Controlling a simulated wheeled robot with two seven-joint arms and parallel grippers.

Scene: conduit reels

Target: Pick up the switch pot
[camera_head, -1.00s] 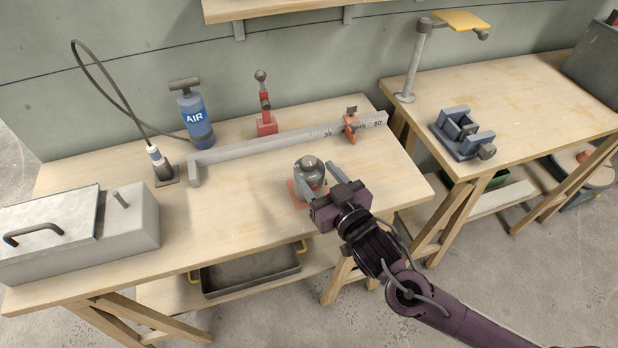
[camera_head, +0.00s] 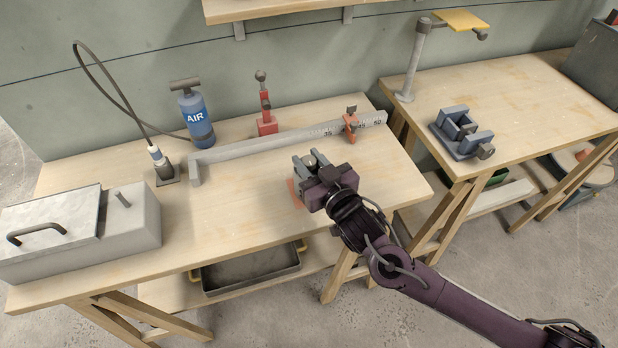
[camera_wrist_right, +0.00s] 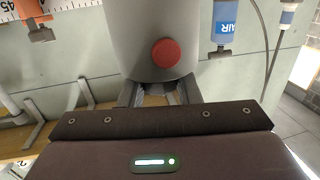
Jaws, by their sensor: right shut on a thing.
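The switch pot (camera_head: 309,160) is a grey, rounded pot near the front right of the left workbench, mostly hidden behind my right gripper (camera_head: 308,170) in the head view. In the right wrist view the grey pot (camera_wrist_right: 152,40) with a round red button fills the top middle, between the fingers of my right gripper (camera_wrist_right: 158,92). The gripper is shut on the pot. An orange-red patch (camera_head: 294,193) shows on the bench beside it. I cannot tell whether the pot is clear of the bench. My left gripper is not in view.
A grey measuring rail (camera_head: 270,142) with an orange stop (camera_head: 351,124) lies behind the pot. A red clamp (camera_head: 266,112), a blue AIR pump (camera_head: 196,118) and a grey metal box (camera_head: 130,225) stand farther left. The bench's middle (camera_head: 230,200) is clear.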

